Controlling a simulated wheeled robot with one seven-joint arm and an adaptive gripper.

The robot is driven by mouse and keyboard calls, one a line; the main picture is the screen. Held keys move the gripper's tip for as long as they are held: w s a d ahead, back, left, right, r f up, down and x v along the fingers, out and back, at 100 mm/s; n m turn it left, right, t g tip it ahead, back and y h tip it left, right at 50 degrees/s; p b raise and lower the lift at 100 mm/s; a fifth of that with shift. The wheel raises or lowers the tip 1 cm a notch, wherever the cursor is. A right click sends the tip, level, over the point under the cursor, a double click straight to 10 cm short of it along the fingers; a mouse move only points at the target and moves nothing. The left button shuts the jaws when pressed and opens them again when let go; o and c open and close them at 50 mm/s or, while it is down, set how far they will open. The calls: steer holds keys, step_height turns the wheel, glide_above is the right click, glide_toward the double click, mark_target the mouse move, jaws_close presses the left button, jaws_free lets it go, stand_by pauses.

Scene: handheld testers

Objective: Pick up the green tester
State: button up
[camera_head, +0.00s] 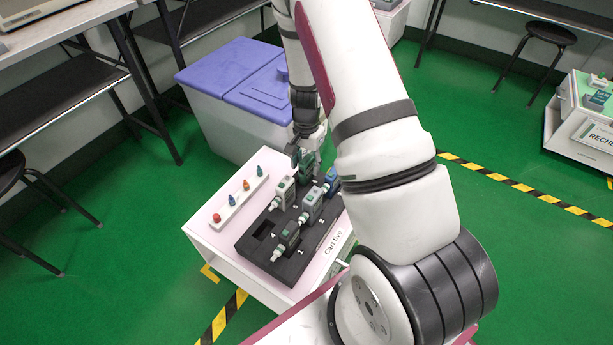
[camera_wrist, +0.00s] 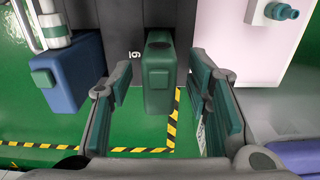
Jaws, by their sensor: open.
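A green tester (camera_wrist: 158,75) stands upright between the two fingers of my gripper (camera_wrist: 163,92) in the wrist view. The fingers are open, with a gap visible on either side of it. In the head view this green tester (camera_head: 307,166) is at the far end of a black tray (camera_head: 262,259), just below my gripper (camera_head: 303,153), and partly hidden by it. Another dark green tester (camera_head: 288,236) lies at the tray's near end, away from the gripper.
A blue tester (camera_wrist: 70,75) stands left of the fingers in the wrist view. A white strip with small coloured pegs (camera_head: 239,198) lies on the cart (camera_head: 208,215). Blue-lidded bins (camera_head: 222,65) stand behind.

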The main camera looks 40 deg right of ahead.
step_height(320, 180, down, 2)
steer(key=shift+f+b, duration=0.25)
steer(key=shift+b, duration=0.2)
steer(key=shift+c, duration=0.6)
jaws_close()
steer(key=shift+r, duration=0.1)
